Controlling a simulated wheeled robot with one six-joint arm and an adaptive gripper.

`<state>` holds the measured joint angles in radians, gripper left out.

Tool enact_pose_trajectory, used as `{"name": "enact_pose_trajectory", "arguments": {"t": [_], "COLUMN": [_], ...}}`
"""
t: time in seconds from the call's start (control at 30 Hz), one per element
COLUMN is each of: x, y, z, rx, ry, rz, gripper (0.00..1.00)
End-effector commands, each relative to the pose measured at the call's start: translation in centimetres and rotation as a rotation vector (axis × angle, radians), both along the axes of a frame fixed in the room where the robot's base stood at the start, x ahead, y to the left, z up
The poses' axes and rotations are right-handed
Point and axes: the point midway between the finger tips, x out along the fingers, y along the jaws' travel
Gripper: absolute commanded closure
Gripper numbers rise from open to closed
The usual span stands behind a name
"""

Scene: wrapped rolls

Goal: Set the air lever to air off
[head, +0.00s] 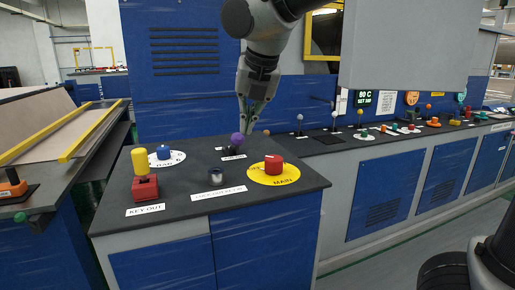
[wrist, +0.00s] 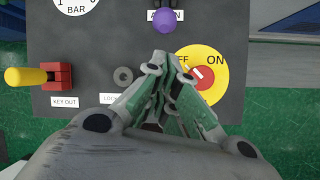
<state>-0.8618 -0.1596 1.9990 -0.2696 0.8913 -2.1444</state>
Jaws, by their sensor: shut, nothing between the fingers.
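The air lever has a purple ball knob (head: 237,139) and stands at the back of the dark console top, beside small white labels too small to read. In the wrist view the purple knob (wrist: 168,21) is at the top, over a partly hidden label. My gripper (head: 246,120) points down just behind and above the knob in the head view. In the wrist view my gripper (wrist: 162,62) is shut and empty, its fingertips below the knob in the picture and apart from it. The lever's shaft is mostly hidden, so I cannot tell its exact tilt.
On the console top (head: 120,232) are a red knob on a yellow MAIN disc (head: 287,178), a blue knob on a BAR dial (head: 164,153), a yellow-topped red KEY OUT block (head: 145,188) and a grey lockout socket (head: 215,174). A panel with several controls (head: 400,129) extends right.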

Motion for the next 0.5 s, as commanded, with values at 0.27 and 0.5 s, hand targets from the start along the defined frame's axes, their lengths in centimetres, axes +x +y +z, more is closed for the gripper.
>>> {"name": "enact_pose_trajectory", "arguments": {"t": [0.27, 0.5], "x": [0.02, 0.02], "y": [-0.02, -0.03], "z": [0.00, -0.02], "rx": [-0.065, -0.065], "ry": [-0.028, -0.028], "rz": [0.140, 0.139], "gripper": [1.00, 1.00]}}
